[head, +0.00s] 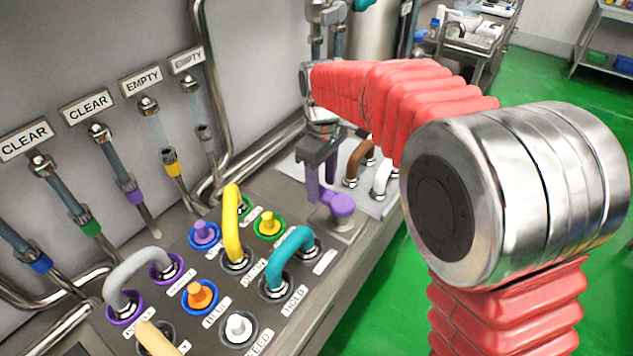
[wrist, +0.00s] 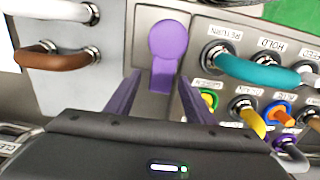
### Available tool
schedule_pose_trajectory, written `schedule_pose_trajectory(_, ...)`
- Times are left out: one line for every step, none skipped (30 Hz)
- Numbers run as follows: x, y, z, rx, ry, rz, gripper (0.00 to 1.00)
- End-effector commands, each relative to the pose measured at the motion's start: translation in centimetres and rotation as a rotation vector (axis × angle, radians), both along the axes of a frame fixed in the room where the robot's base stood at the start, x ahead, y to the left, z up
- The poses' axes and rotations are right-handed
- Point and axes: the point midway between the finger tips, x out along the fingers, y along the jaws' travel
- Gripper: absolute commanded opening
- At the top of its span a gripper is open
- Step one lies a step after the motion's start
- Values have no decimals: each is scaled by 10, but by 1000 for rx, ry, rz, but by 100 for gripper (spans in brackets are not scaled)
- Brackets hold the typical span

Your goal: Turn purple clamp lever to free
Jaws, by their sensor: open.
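The purple clamp lever (head: 342,205) has a round knob and stands on a grey plate near the far end of the control panel. In the wrist view the lever (wrist: 168,42) is just beyond my fingertips, with its narrower stem pointing back toward the gap between them. My gripper (head: 317,186) is open, with dark purple fingers spread to either side of the stem line. In the wrist view my gripper (wrist: 159,82) holds nothing. I cannot tell whether a finger touches the lever. Part of the lever base is hidden behind the gripper in the head view.
A teal handle (head: 290,250) and a yellow handle (head: 232,222) stand on the panel close to the lever. Brown (wrist: 55,60) and white (wrist: 50,9) handles sit on a light plate on the other side. Pipes and hoses line the wall.

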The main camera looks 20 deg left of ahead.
Motion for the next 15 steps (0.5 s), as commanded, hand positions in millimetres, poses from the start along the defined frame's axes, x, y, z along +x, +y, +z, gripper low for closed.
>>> schedule_pose_trajectory(1,0,6,1,-2,0,48)
schedule_pose_trajectory(1,0,9,2,-1,0,48)
schedule_pose_trajectory(1,0,15,2,-1,0,48)
schedule_pose_trajectory(1,0,20,2,-3,0,48)
schedule_pose_trajectory(1,0,25,2,-3,0,48)
schedule_pose_trajectory(2,0,31,2,-3,0,48)
schedule_pose_trajectory(2,0,37,3,-4,0,48)
schedule_pose_trajectory(2,0,42,2,-4,0,48)
schedule_pose_trajectory(2,0,49,3,-4,0,48)
schedule_pose_trajectory(2,0,54,2,-4,0,48)
schedule_pose_trajectory(3,0,60,3,-4,0,48)
schedule_pose_trajectory(3,0,66,2,-4,0,48)
schedule_pose_trajectory(3,0,72,2,-4,0,48)
schedule_pose_trajectory(3,0,77,3,-4,0,48)
schedule_pose_trajectory(4,0,84,2,-4,0,48)
